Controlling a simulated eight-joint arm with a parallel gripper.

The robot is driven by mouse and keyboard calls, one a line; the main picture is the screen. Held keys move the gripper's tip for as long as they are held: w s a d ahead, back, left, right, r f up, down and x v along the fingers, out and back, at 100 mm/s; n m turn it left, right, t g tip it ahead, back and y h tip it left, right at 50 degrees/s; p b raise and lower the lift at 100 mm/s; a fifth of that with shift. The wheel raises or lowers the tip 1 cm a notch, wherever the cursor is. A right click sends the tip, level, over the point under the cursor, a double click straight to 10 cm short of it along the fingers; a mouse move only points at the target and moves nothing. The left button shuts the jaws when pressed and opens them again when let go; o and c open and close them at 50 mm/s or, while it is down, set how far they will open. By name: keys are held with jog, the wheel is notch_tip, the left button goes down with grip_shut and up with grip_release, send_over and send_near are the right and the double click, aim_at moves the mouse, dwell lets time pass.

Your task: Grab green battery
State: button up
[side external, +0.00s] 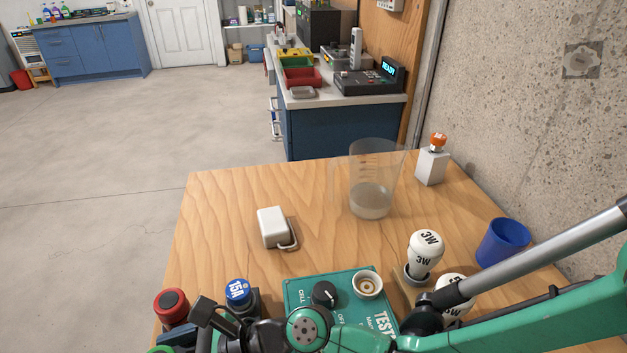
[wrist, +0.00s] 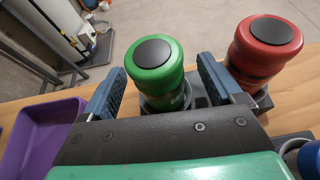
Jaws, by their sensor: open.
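The green battery (wrist: 154,62) is an upright green cylinder with a black disc on its top, standing in a dark holder in the wrist view. My gripper (wrist: 163,68) is open, with one blue pad to the left of the green battery and the other to its right. No contact with the battery can be made out. The lower part of the battery is hidden behind my gripper. In the side view, only a sliver of green shows at the bottom edge, and my gripper is largely hidden by my arm.
A red battery (wrist: 267,45) stands close to the right pad; it also shows in the side view (side external: 172,304). A purple tray (wrist: 35,135) is at left. A blue 15A part (side external: 237,291), tester box (side external: 300,291), white bulb (side external: 425,251) and beaker (side external: 374,165) share the table.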

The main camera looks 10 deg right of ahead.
jog(key=shift+a+f, duration=0.1)
jog(key=shift+a, duration=0.1)
grip_shut()
dwell(0.3)
